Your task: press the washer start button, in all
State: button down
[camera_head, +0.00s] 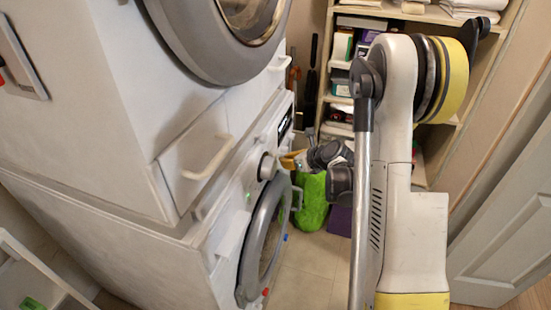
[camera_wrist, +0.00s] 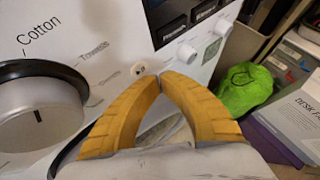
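The white washer (camera_head: 215,262) stands below a second machine, with its round door facing right. Its control panel fills much of the wrist view, with a large silver dial (camera_wrist: 40,112) marked "Cotton" and a dark display. A small round marked button (camera_wrist: 138,69) sits on the panel just left of my fingertips. Two more round buttons show further right, one nearer (camera_wrist: 187,53) and one farther (camera_wrist: 223,26). I cannot read which is the start button. My gripper (camera_wrist: 160,78) has its yellow fingers together, tips meeting, with nothing between them. It also shows in front of the panel (camera_head: 291,160); contact is unclear.
The upper machine (camera_head: 125,95) has a protruding handle (camera_head: 208,158) above the panel. A green bag (camera_head: 312,200) stands on the floor beyond the washer door (camera_head: 265,240). Shelves with towels (camera_head: 470,8) stand behind my arm. Some floor (camera_head: 305,268) is clear right of the washer.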

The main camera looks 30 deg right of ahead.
jog(key=shift+w+a, duration=0.1)
jog(key=shift+w+a, duration=0.2)
